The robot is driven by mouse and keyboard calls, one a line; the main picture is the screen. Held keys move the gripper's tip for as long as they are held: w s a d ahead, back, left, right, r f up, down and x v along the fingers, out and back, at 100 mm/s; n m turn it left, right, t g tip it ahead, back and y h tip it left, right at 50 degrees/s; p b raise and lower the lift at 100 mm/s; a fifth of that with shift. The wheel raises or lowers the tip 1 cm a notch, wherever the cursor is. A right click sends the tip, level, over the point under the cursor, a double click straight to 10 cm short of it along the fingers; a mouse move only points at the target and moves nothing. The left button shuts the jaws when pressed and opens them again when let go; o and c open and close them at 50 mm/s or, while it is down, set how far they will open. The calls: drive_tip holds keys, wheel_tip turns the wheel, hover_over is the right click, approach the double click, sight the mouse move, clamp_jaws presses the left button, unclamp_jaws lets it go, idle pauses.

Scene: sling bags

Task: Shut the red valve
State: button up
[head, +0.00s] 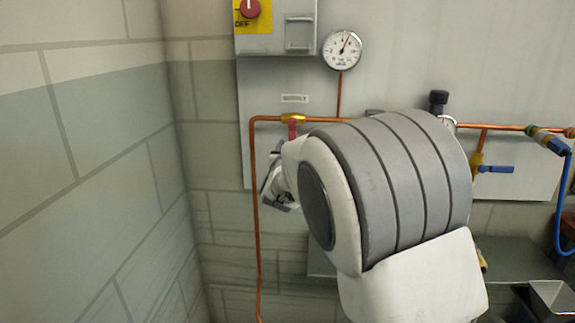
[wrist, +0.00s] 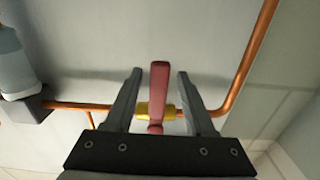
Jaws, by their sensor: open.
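The red valve has a brass body (head: 293,118) on a horizontal copper pipe, with a red lever (head: 292,131) pointing down, across the pipe. The lower part of the lever is hidden behind my arm in the head view. In the wrist view the red lever (wrist: 160,85) stands across the pipe from the brass body (wrist: 143,109). My gripper (wrist: 158,73) is open, with one finger on each side of the lever and a visible gap to both. In the head view my gripper is only partly seen, below the valve.
A pressure gauge (head: 342,49) and a grey box with a red knob (head: 250,8) are above. A blue-handled valve (head: 496,169) and a blue hose (head: 560,205) are at the right. The copper pipe bends down left of the red valve, near the block wall (head: 90,160).

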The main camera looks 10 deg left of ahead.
drive_tip(key=s+p, duration=0.1)
drive_tip(key=s, duration=1.3)
drive_tip(key=shift+s, duration=0.35)
drive_tip(key=shift+d+r, duration=0.1)
drive_tip(key=s+d+f+g, duration=0.3)
drive_tip(key=s+d+g, duration=0.3)
drive_tip(key=s+d, duration=0.6)
drive_tip(key=s+d+f+g, duration=0.3)
drive_tip(key=s+d+g, duration=0.45)
drive_tip(key=s, duration=0.85)
wheel_tip(320, 180, up, 13)
drive_tip(key=d+t+p, duration=0.1)
drive_tip(key=p, duration=1.2)
drive_tip(key=shift+s+p, duration=0.25)
drive_tip(key=shift+p, duration=0.1)
drive_tip(key=shift+d, duration=0.2)
